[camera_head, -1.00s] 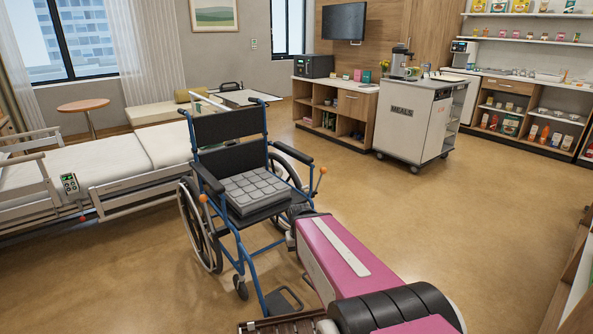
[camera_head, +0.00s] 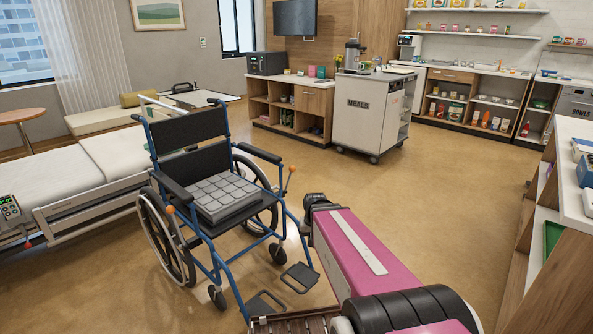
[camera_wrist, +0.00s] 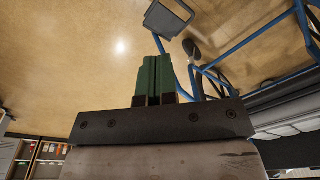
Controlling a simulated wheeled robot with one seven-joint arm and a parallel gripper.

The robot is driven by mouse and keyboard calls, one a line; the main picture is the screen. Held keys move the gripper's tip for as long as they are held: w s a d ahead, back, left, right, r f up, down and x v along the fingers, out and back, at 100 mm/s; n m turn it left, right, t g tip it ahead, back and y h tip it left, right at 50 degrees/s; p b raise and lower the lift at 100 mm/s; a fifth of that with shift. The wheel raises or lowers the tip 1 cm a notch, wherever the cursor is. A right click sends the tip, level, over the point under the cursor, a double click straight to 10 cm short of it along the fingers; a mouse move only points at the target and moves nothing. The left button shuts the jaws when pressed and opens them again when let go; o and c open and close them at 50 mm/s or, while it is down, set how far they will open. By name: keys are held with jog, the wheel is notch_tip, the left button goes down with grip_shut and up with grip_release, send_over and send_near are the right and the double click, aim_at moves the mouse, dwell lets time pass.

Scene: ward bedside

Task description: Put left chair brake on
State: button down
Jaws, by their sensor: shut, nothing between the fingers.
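A blue-framed wheelchair (camera_head: 190,163) with a grey cushion (camera_head: 221,198) stands left of centre in the head view, facing me. A brake lever with an orange knob (camera_head: 292,169) rises on its picture-right side, the chair's own left. Another orange knob (camera_head: 171,209) shows on the picture-left side. Both levers look tilted outward; I cannot tell their brake state. My gripper (camera_wrist: 156,60) shows in the wrist view with green fingers together and empty. Behind it there are the floor, a footplate (camera_wrist: 168,18) and blue frame tubes. In the head view I cannot make out the fingers.
A bed (camera_head: 85,170) stands to the left, close beside the chair. A white meals cart (camera_head: 366,115) stands at the back. A shelf unit with a white top (camera_head: 578,185) stands at the right edge. The floor between cart, chair and shelf unit is clear.

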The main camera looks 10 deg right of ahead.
jog(key=w+d+r+m+t, duration=0.2)
jog(key=w+r, duration=0.2)
jog(key=w, duration=0.7)
jog(key=w+d+r+m+t, duration=0.2)
jog(key=w+r, duration=0.3)
jog(key=w, duration=0.7)
jog(key=w+d+r+m+t+y, duration=0.1)
jog(key=w+r, duration=0.3)
jog(key=w, duration=0.7)
jog(key=shift+w+d+r+m+t, duration=0.35)
jog(key=shift+d+t, duration=0.25)
jog(key=shift+t, duration=0.3)
jog(key=shift+f, duration=0.1)
jog(key=w+a+f, duration=0.4)
jog(key=w+f, duration=0.2)
jog(key=w, duration=0.2)
jog(key=shift+w+f, duration=0.4)
jog(key=shift+a, duration=0.1)
